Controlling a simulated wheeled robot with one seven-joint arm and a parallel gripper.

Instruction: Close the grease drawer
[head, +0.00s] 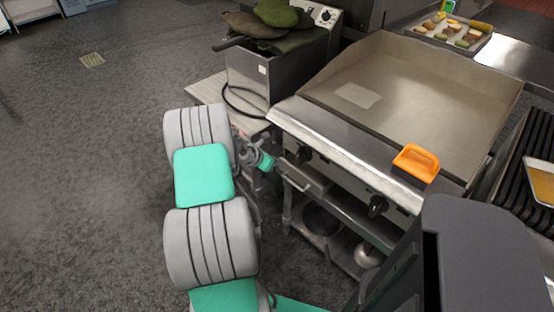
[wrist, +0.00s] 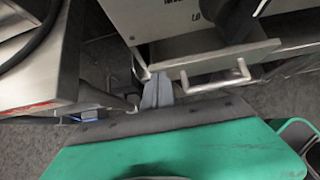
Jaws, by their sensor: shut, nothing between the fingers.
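The grease drawer (head: 312,178) is a metal drawer under the front left of the griddle (head: 420,95). It sticks out a little past the griddle's front, partly open. In the wrist view its front (wrist: 205,64) carries a bar handle (wrist: 215,84), with a darker gap above the front edge. My gripper (wrist: 157,78) has its grey fingers together and empty, just left of the handle near the drawer front's left end. Whether they touch the drawer is unclear. In the head view my gripper (head: 272,163) is beside the drawer, its fingertips hard to make out.
A fryer (head: 262,75) with dark green cloth-like items on top stands left of the griddle, with a hanging black cable. An orange scraper (head: 416,162) lies on the griddle's front ledge. A shelf below holds pots (head: 320,218).

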